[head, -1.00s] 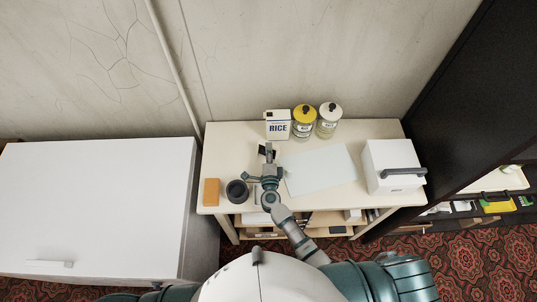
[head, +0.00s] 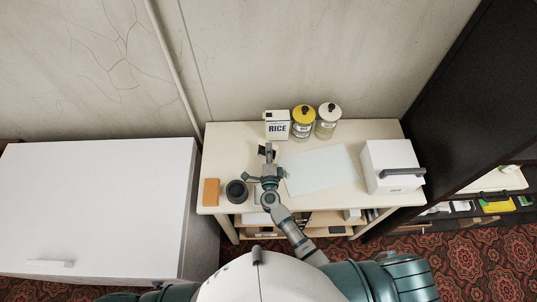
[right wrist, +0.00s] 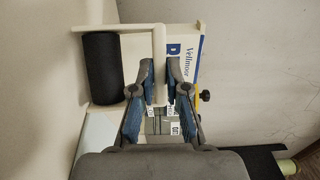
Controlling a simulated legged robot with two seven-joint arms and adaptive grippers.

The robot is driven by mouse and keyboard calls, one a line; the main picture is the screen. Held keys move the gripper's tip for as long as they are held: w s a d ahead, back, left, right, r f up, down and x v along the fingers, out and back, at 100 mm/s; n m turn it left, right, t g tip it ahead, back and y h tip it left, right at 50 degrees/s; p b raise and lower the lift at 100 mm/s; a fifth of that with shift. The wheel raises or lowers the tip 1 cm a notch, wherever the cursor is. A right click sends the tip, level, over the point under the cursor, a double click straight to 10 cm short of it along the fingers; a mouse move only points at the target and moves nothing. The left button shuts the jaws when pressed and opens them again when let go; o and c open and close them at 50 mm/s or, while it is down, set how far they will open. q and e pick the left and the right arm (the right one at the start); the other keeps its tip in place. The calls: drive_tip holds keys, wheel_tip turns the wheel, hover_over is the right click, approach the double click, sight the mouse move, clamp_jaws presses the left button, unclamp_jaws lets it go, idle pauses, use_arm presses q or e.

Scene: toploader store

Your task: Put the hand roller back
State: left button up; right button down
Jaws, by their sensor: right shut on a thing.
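The hand roller (right wrist: 103,68) has a black cylinder and a white frame and handle. In the right wrist view its black cylinder hangs at the left, and the white handle runs down between my fingers. My right gripper (right wrist: 160,95) is shut on that white handle. In the head view my right gripper (head: 266,166) is over the left-middle part of the cream table (head: 235,145), in front of the rice box (head: 277,125). The roller is small and mostly hidden by the gripper there. My left gripper is not in view.
A yellow-lidded jar (head: 303,122) and a white-lidded jar (head: 328,121) stand beside the rice box. A dark cup (head: 237,191) and an orange block (head: 211,192) are left of my arm. A white sheet (head: 320,170) and a white box (head: 390,165) lie to the right. A white chest (head: 90,200) stands left.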

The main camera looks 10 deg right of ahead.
drive_tip(key=shift+d+f, duration=0.1)
drive_tip(key=c, duration=1.1)
unclamp_jaws()
drive_tip(key=shift+o, duration=0.3)
drive_tip(key=shift+o, duration=1.4)
drive_tip(key=s, duration=0.4)
drive_tip(key=s+a, duration=0.1)
drive_tip(key=s, duration=0.7)
drive_tip(key=shift+a+f, duration=0.1)
drive_tip(key=shift+a, duration=0.1)
